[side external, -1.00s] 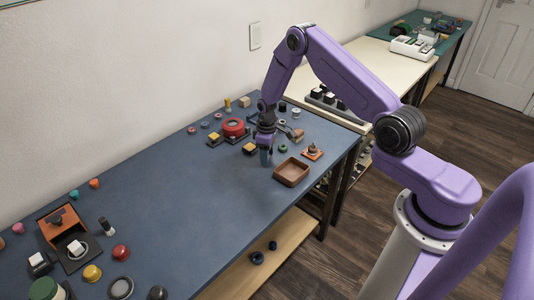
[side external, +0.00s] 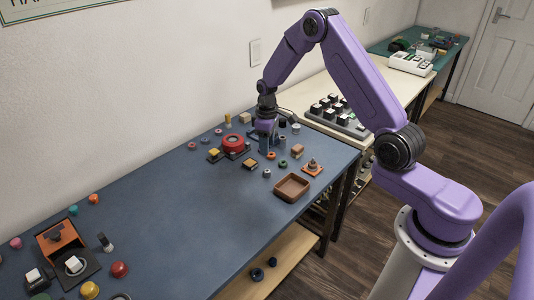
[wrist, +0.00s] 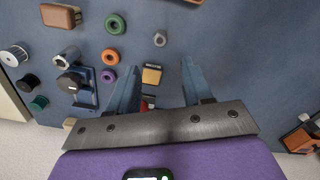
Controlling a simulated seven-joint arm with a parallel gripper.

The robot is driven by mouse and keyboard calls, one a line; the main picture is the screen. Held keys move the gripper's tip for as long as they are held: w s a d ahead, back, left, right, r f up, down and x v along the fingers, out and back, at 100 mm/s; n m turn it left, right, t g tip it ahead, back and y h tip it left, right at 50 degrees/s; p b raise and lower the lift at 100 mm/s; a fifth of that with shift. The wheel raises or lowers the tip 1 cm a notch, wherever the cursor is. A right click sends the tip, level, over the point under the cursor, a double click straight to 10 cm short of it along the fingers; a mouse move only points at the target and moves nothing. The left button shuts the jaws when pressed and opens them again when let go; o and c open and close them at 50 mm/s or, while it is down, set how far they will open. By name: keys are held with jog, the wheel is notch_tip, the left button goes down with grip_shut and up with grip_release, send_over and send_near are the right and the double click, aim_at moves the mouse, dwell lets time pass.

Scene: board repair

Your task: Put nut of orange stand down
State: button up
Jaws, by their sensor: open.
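The orange stand (side external: 312,169) sits near the right edge of the blue table, with a dark post or piece on its top. A small grey nut (side external: 267,173) lies on the table left of the stand and behind the brown tray. The nut also shows in the wrist view (wrist: 160,39), beyond the fingertips and apart from them. My gripper (side external: 265,150) is behind the nut, low over the table. In the wrist view its two fingers (wrist: 158,78) are spread apart with nothing held between them. The orange stand does not show in the wrist view.
A brown tray (side external: 292,188) stands at the front edge. A green ring (wrist: 115,24), orange ring (wrist: 110,56), purple ring (wrist: 108,75), brown block (wrist: 60,16) and yellow-topped block (wrist: 152,74) lie around. A red round part (side external: 233,142) is left of my gripper. The table's middle is clear.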

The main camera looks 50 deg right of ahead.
jog(key=s+a+r+n, duration=0.4)
jog(key=s+a+r, duration=0.85)
jog(key=a, duration=0.25)
jog(key=s+r+n, duration=0.2)
jog(key=s, duration=1)
jog(key=s+d+r+n, duration=0.1)
jog(key=s+r, duration=0.1)
jog(key=s, duration=1)
jog(key=shift+s+r+n, duration=0.35)
jog(key=shift+r+n, duration=0.05)
